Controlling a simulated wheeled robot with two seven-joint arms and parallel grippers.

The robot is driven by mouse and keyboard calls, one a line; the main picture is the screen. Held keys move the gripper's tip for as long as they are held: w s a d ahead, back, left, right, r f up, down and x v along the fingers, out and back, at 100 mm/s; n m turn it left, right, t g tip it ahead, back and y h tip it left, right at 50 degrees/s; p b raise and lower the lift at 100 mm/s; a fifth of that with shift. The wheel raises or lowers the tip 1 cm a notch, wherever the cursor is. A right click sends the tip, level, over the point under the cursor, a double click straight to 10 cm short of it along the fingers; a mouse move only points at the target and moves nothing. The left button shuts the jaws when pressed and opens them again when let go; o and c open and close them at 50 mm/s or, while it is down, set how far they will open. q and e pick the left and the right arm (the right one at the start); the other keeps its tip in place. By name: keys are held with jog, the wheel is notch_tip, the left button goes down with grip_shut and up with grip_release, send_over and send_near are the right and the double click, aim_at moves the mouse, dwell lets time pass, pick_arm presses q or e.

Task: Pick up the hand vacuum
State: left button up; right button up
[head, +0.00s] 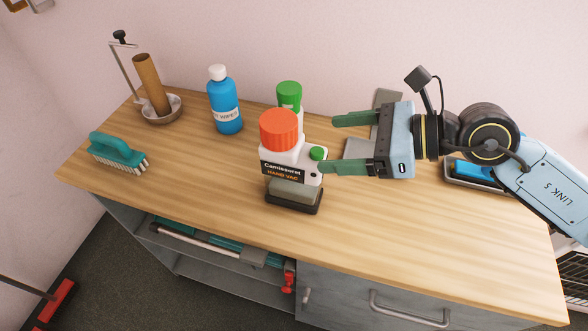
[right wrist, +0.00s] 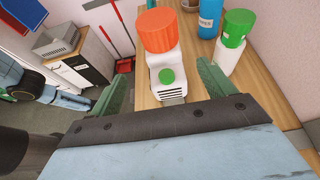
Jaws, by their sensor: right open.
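The hand vacuum (head: 287,165) stands on the wooden counter, white with an orange cap, a green button and a dark base. My right gripper (head: 335,144) is open just to its right, with green fingers pointing left towards it. The near finger's tip is by the green button; I cannot tell if it touches. In the right wrist view, the hand vacuum (right wrist: 163,60) is ahead, centred between the spread fingers of the right gripper (right wrist: 155,88), and nothing is held. My left gripper is not in view.
A green-capped bottle (head: 289,96) stands close behind the vacuum, with a blue wipes bottle (head: 225,105) further left. A tray (head: 470,180) sits under my right arm. The counter's front middle is clear.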

aim_at(301, 145)
jog(key=x, duration=0.3)
jog(key=shift+w+a+f, duration=0.15)
jog(key=shift+w+a, duration=0.05)
jog(key=shift+a+f, duration=0.1)
jog(key=shift+a, duration=0.05)
jog(key=p+x, duration=0.1)
jog(key=x, duration=0.3)
jog(key=shift+w+f, duration=0.2)
jog(key=shift+f, duration=0.1)
jog(key=shift+w+a+f, duration=0.1)
jog(key=shift+a+f, duration=0.05)
jog(key=shift+a, duration=0.25)
grip_shut()
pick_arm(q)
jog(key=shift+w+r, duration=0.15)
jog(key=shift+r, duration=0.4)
